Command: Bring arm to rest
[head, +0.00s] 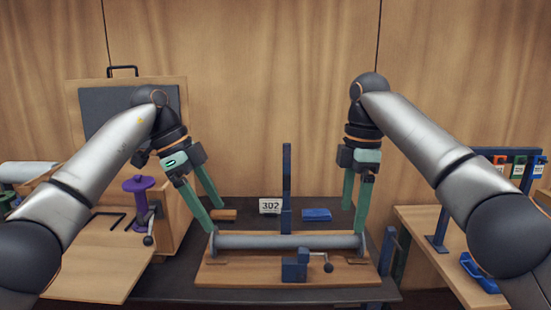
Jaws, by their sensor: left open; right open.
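The grey flanged pipe (285,242) lies level across a wooden board (225,273), with a round flange at each end. A blue upright post (287,175) stands behind its middle, and a blue clamp block (295,270) with a dark knob sits in front. My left gripper (214,218) is open, its green fingers pointing down near the pipe's left flange. My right gripper (353,220) is open, its fingers pointing down near the right flange. I cannot tell whether any fingertips touch the pipe. Both grippers appear empty.
At left are a wooden box (175,215) and a purple spool (139,198). At right, a side table (425,235) holds a blue rack with coloured tags.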

